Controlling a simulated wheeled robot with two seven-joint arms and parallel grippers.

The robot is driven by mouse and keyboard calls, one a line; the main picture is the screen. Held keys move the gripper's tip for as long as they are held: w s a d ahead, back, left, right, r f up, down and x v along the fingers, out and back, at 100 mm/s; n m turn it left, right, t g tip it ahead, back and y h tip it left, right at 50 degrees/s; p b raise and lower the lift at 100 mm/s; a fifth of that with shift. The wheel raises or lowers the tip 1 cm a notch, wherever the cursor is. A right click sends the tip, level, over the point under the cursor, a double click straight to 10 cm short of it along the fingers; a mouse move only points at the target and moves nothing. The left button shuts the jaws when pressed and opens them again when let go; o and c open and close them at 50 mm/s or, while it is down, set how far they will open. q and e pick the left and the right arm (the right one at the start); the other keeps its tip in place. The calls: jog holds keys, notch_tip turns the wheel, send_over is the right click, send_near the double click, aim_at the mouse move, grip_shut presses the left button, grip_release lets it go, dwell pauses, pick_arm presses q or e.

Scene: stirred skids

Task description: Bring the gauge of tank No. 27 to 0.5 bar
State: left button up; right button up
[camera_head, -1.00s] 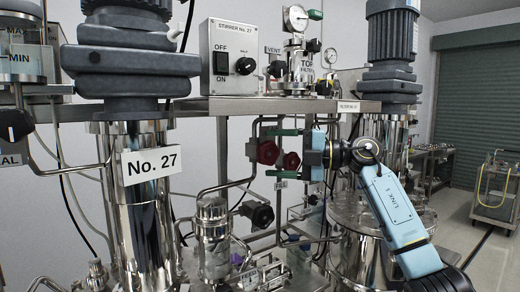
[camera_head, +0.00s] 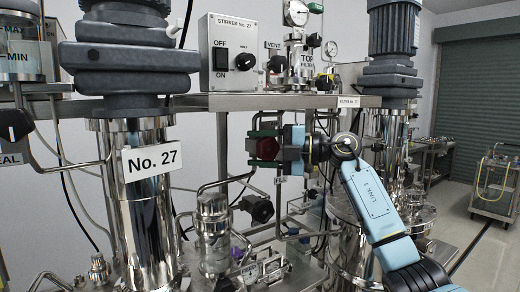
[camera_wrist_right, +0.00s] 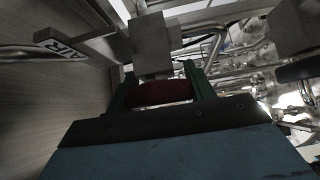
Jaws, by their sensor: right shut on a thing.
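Tank No. 27 is the shiny steel vessel at the left in the head view, with a white label (camera_head: 152,160). A round gauge (camera_head: 297,13) shows at the top, and a smaller gauge (camera_head: 331,49) sits lower to its right. I cannot read either needle. My right gripper (camera_head: 264,149) is shut on a red valve knob (camera_head: 265,149), with its green fingers above and below it. In the right wrist view the red knob (camera_wrist_right: 160,93) sits between the two green fingers, near a plate marked AIR (camera_wrist_right: 65,45). My left gripper is not in view.
The stirrer box (camera_head: 233,53) stands on a steel shelf (camera_head: 215,103) above the valves. A dark knob (camera_head: 257,208) marked FILL and steel pipes lie below the gripper. A second tank (camera_head: 365,240) stands close behind my right arm.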

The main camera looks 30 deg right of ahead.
jog(key=shift+r+n+h+p, duration=0.1)
jog(key=shift+n+h+p, duration=0.35)
jog(key=shift+p, duration=0.55)
jog(key=n+g+h+p, duration=0.1)
jog(key=n+h+p, duration=0.1)
jog(key=p, duration=0.3)
jog(key=shift+d+g+h, duration=0.1)
jog(key=shift+g+h, duration=0.15)
jog(key=shift+g, duration=0.05)
jog(key=shift+f+n+h+p, duration=0.3)
jog(key=shift+n+h+p, duration=0.45)
jog(key=shift+p, duration=0.25)
jog(key=shift+d+f+g+h+p, duration=0.1)
jog(key=shift+f+g+h+p, duration=0.15)
jog(key=shift+h+p, duration=0.35)
jog(key=shift+n, duration=0.3)
jog(key=o, duration=1)
jog(key=shift+c, duration=0.2)
